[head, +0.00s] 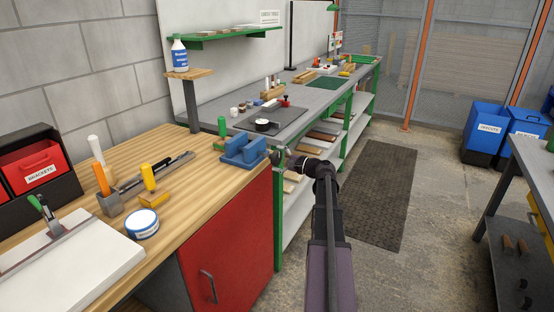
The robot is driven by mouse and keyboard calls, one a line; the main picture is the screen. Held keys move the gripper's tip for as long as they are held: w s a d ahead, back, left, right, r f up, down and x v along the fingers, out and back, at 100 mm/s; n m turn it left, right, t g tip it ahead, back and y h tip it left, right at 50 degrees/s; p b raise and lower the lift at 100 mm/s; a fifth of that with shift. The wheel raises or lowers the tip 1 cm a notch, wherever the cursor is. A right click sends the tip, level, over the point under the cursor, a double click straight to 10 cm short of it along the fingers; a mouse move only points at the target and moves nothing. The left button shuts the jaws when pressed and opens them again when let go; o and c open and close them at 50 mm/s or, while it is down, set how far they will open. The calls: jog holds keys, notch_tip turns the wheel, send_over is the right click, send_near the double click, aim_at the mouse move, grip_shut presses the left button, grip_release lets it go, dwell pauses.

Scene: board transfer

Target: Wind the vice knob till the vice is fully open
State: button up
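The blue vice (243,152) sits at the right corner of the wooden workbench, above the red cabinet door. Its two blue jaws show with a gap between them. My arm reaches up from the bottom of the head view. My gripper (280,157) is at the right side of the vice, just off the bench edge. The vice knob cannot be made out clearly; my gripper covers the place at the vice's right end. The fingers are too small in the view to tell whether they are open, or shut on the knob.
The wooden bench (190,205) holds a blue-and-white tin (142,223), orange-handled and yellow-handled tools and a red bin (35,165). A green-framed grey bench (215,107) stands behind. The floor around the dark mat (375,195) is clear. Blue bins (486,125) stand at right.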

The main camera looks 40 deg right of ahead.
jog(key=v, duration=1.2)
dwell(0.3)
dwell(0.7)
